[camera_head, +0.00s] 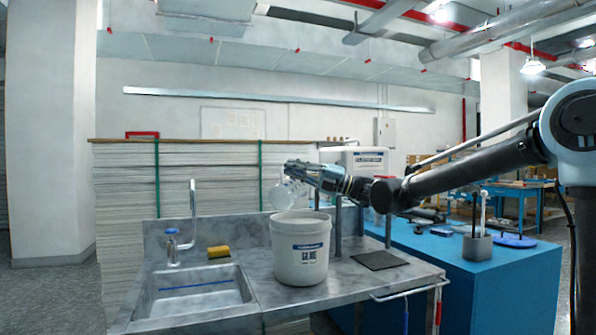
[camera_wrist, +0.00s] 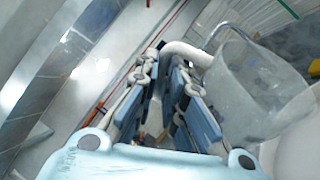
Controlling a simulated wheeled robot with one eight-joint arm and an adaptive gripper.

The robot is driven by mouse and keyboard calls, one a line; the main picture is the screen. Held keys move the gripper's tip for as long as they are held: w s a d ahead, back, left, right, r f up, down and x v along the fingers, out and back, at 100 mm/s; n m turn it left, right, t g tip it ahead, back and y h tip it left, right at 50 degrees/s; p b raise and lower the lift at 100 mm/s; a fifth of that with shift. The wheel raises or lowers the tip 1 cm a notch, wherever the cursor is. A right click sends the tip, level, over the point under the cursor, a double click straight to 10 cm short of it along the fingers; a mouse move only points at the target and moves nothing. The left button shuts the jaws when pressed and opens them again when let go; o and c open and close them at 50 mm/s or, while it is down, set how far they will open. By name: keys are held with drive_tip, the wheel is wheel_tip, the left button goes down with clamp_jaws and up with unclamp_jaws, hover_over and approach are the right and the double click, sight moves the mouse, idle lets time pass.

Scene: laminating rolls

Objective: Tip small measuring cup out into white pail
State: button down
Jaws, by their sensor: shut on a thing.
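The small measuring cup (camera_head: 284,194) is clear and hangs tilted at the end of my gripper (camera_head: 299,172), above the left part of the white pail's rim. In the wrist view the clear cup (camera_wrist: 245,88) is at the right, and its pale handle runs to my gripper (camera_wrist: 165,85). The blue-padded fingers are shut on the cup at this handle. The white pail (camera_head: 302,262) stands upright on the steel counter, with a label on its front. Part of it shows at the lower right in the wrist view (camera_wrist: 298,145). I cannot tell whether the cup holds anything.
A sink (camera_head: 196,292) with a tall tap (camera_head: 193,212) lies left of the pail. A small bottle (camera_head: 172,248) and yellow sponge (camera_head: 218,252) stand behind it. A dark mat (camera_head: 380,260) lies right of the pail. A blue bench (camera_head: 500,285) adjoins the counter.

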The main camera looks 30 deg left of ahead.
sight(287, 187)
drive_tip(key=shift+s+f+n+g+h, duration=0.3)
drive_tip(key=shift+s+f+n+h, duration=0.4)
drive_tip(key=shift+s+f+n, duration=0.5)
drive_tip(key=shift+w+r, duration=0.15)
drive_tip(key=shift+r, duration=0.1)
drive_tip(key=shift+n, duration=0.3)
drive_tip(key=shift+s+f+n+h, duration=0.25)
drive_tip(key=shift+s+n, duration=0.25)
drive_tip(key=shift+n, duration=0.25)
drive_tip(key=shift+s+f+n+h, duration=0.15)
drive_tip(key=shift+s+n+h, duration=0.3)
drive_tip(key=shift+n, duration=0.3)
drive_tip(key=shift+s, duration=0.1)
drive_tip(key=shift+s+r+n+h, duration=0.15)
drive_tip(key=shift+s+n+h, duration=0.15)
drive_tip(key=shift+n, duration=0.35)
drive_tip(key=shift+s+r+n+h, duration=0.1)
drive_tip(key=shift+s+n+h, duration=0.2)
drive_tip(key=shift+n, duration=0.35)
